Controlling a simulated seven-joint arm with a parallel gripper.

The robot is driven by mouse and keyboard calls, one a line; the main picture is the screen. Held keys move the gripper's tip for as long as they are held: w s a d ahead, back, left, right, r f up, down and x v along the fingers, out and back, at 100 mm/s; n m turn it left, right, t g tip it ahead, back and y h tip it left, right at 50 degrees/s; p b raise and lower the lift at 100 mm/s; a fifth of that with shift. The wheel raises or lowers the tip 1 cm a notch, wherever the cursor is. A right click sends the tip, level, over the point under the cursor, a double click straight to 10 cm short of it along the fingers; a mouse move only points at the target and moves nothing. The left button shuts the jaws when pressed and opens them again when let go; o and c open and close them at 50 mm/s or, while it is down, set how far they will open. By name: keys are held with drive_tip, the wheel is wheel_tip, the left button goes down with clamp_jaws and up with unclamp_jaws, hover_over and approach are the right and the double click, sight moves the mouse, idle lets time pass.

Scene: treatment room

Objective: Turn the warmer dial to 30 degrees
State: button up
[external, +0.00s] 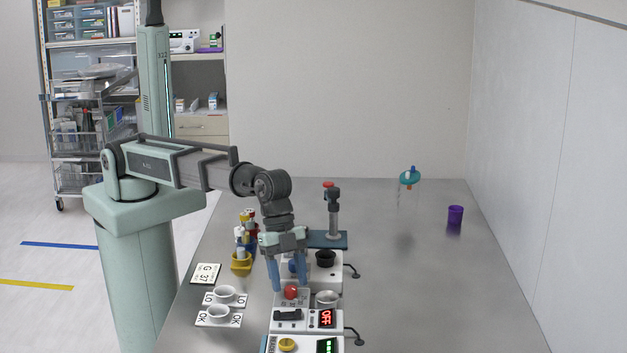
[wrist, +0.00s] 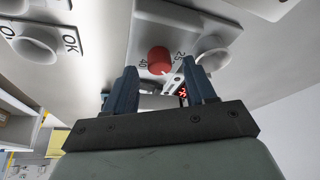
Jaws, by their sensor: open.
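The warmer dial is a round red knob (external: 291,292) on a white unit, marked 40 and 25 beside it in the wrist view. It shows there too as a red knob (wrist: 159,60). A white pointer mark sits at its lower right edge, toward the 25 side; the exact setting is too small to read. My gripper (external: 289,282) points down over the unit with its blue fingers open. In the wrist view my gripper (wrist: 160,78) has its fingertips on either side of the knob's near edge, apparently not touching it.
The unit's red display (external: 326,318) reads OFF, and a black switch (external: 288,315) is beside it. A white cup (external: 327,298) stands close right. A unit with a yellow knob (external: 287,345) is in front; a black-cupped unit (external: 325,258) is behind. The table's right side is mostly clear.

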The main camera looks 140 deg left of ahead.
drive_tip(key=v, duration=1.2)
drive_tip(key=shift+r, duration=0.3)
